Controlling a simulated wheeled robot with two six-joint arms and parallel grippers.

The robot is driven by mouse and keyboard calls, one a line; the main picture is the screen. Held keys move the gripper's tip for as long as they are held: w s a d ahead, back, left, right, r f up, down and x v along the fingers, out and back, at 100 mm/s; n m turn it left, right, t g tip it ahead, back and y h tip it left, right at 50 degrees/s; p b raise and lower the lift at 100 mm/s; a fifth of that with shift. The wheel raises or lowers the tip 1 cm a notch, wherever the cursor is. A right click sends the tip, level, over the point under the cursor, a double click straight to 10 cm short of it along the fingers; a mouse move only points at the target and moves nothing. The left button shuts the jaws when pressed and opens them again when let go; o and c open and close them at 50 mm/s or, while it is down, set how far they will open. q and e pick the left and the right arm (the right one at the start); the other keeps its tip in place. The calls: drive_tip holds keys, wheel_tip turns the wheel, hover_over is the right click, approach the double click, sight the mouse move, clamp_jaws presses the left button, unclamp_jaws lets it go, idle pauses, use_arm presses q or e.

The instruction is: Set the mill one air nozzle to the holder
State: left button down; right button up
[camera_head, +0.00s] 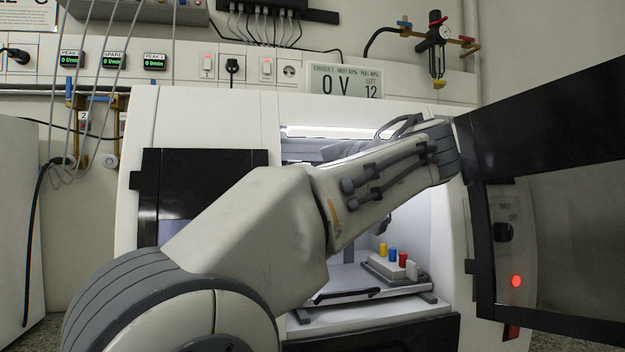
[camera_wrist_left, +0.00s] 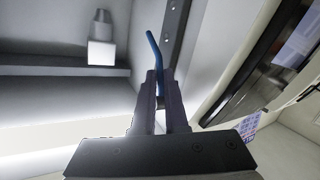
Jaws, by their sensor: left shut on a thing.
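My left arm reaches from the left into the open machine in the head view, and its gripper is hidden there behind the arm. In the wrist view my left gripper (camera_wrist_left: 160,78) is shut on a thin blue bent tube, the air nozzle (camera_wrist_left: 154,46). The nozzle sticks out beyond the fingertips and bends to the left at its top. A grey upright strip with round holes or bolts (camera_wrist_left: 177,22) stands just behind and right of the nozzle. I cannot tell whether they touch, or whether this strip is the holder. My right gripper is not in view.
The machine door (camera_head: 550,190) stands open at right. Inside, a small block with yellow, blue and red pegs (camera_head: 392,268) sits on the bed (camera_head: 350,279). A spindle-like block (camera_wrist_left: 101,52) shows left of the gripper in the wrist view. A panel (camera_wrist_left: 268,58) stands at right.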

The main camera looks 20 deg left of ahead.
use_arm(q)
drive_tip(key=c, duration=1.2)
unclamp_jaws()
drive_tip(key=p+v, duration=0.1)
drive_tip(key=v, duration=0.9)
drive_tip(key=shift+d, duration=0.3)
